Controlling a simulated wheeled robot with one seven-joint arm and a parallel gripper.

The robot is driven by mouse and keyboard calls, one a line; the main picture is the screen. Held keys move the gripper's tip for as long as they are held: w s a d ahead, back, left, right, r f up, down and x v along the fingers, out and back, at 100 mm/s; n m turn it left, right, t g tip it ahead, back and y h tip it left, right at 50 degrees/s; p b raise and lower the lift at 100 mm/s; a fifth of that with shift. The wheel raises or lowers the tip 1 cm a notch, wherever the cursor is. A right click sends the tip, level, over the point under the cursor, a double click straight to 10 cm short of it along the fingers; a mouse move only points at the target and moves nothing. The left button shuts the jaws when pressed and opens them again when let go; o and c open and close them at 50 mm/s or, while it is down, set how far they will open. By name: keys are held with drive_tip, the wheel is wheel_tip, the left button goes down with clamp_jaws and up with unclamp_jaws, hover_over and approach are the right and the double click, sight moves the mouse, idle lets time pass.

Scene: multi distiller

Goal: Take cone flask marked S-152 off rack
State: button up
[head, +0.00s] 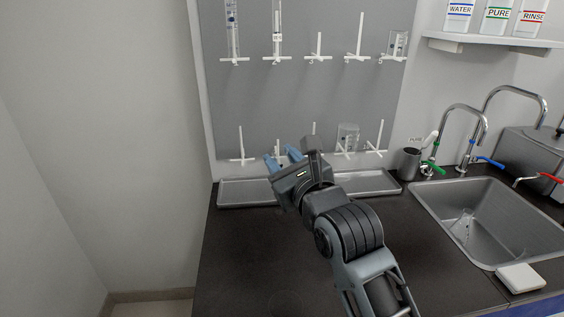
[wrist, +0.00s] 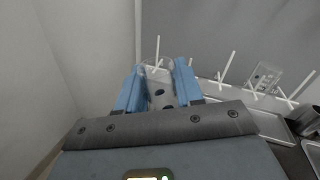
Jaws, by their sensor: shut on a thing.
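My gripper (head: 282,157) is in front of the lower left part of the grey peg rack (head: 290,95). In the wrist view, the blue fingers of my gripper (wrist: 158,78) are shut on a clear glass flask (wrist: 160,92) with dark blue marks. A white peg (wrist: 157,52) shows at the flask's far end; I cannot tell whether the flask is still around it. No S-152 marking is readable. In the head view the held flask is mostly hidden by the gripper.
Another clear vessel (head: 348,137) hangs on the lower row, right of my gripper. Tall cylinders (head: 277,22) and a small vessel (head: 398,44) hang above. A grey tray (head: 245,192) lies below the rack. A sink (head: 490,222) is at right; the dark counter (head: 250,250) is clear in front.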

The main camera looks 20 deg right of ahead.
drive_tip(key=shift+f+m+b, duration=0.35)
drive_tip(key=shift+m+b, duration=0.15)
drive_tip(key=shift+b, duration=0.35)
drive_tip(key=shift+a+m+b, duration=0.1)
drive_tip(key=shift+m+b, duration=0.2)
drive_tip(key=shift+b, duration=0.35)
drive_tip(key=b, duration=0.4)
drive_tip(key=shift+w+r+m, duration=0.2)
drive_tip(key=shift+r+m, duration=0.05)
drive_tip(key=shift+m, duration=0.15)
drive_tip(key=shift+b, duration=0.65)
drive_tip(key=b, duration=0.3)
drive_tip(key=shift+s+m, duration=0.2)
drive_tip(key=shift+m, duration=0.2)
drive_tip(key=shift+r, duration=0.15)
